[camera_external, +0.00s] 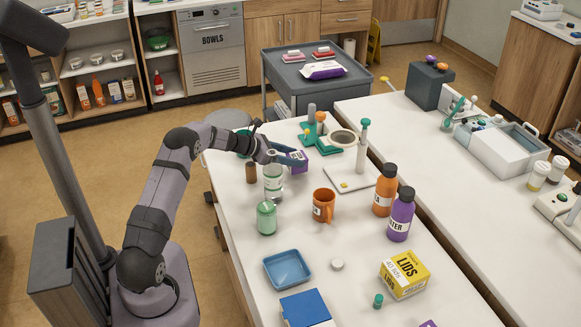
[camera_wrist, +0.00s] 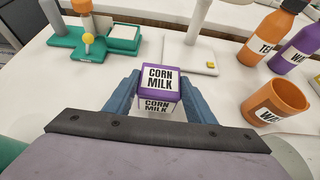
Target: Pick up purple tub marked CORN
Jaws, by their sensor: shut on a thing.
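The purple tub (camera_wrist: 160,85) is marked CORN MILK on white labels on its top and side. It sits between the two blue fingers of my gripper (camera_wrist: 160,97) in the wrist view, and the gripper is shut on it. In the external view the purple tub (camera_external: 298,161) shows at the end of my gripper (camera_external: 289,158), over the far left part of the white table. I cannot tell whether its base touches the table.
A green stand (camera_external: 318,138) is just behind the tub. A white dispenser (camera_external: 361,150) stands to the right. A clear jar (camera_external: 273,183), a brown bottle (camera_external: 252,172), a green jar (camera_external: 266,217) and an orange mug (camera_external: 323,205) are nearer. A blue tray (camera_external: 287,268) lies in front.

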